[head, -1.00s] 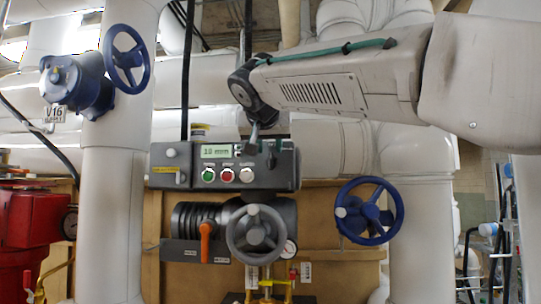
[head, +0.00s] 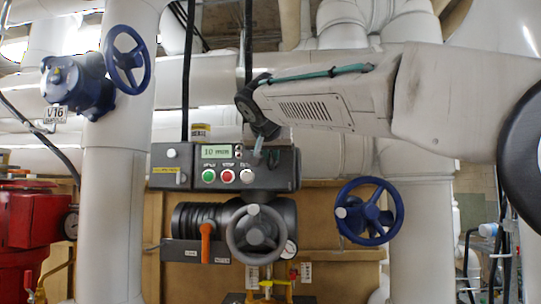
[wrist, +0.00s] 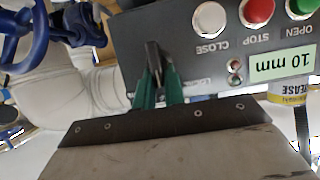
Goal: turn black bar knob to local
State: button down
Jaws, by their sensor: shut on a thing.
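The black bar knob (wrist: 153,56) is on the front of the dark grey control box (head: 286,170), beside the white CLOSE button. My gripper (wrist: 157,84) has green fingers and is shut on the knob, one finger on each side, in the wrist view. The bar stands out from between the fingertips, roughly in line with them. The lettering around the knob is mostly hidden by the fingers, so I cannot read its position. In the head view my gripper (head: 258,148) reaches the box's upper right part, and the knob is hidden there.
The box has a green OPEN button (head: 208,176), a red STOP button (head: 228,176), a white CLOSE button (head: 247,176) and a 10 mm display (head: 216,152). A grey handwheel (head: 257,234) and orange lever (head: 206,240) sit below. A blue handwheel (head: 369,211) is at right.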

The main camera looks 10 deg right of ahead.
jog(key=shift+w+f, duration=0.1)
jog(key=shift+f, duration=0.1)
jog(key=n+h, duration=0.1)
jog(key=n, duration=0.1)
jog(key=a+n+h, duration=0.1)
jog(key=n+h, duration=0.1)
jog(key=n, duration=0.1)
jog(key=f+n+h, duration=0.1)
jog(key=n+h, duration=0.1)
jog(key=n, duration=0.1)
jog(key=shift+w+a+g, duration=0.2)
jog(key=shift+w+g, duration=0.05)
jog(key=shift+g, duration=0.15)
jog(key=shift+f+h, duration=0.1)
jog(key=shift+h, duration=0.2)
dwell(0.5)
jog(key=c, duration=1.5)
grip_release()
jog(key=v, duration=0.7)
jog(key=shift+s+a, duration=0.15)
jog(key=shift+s, duration=0.15)
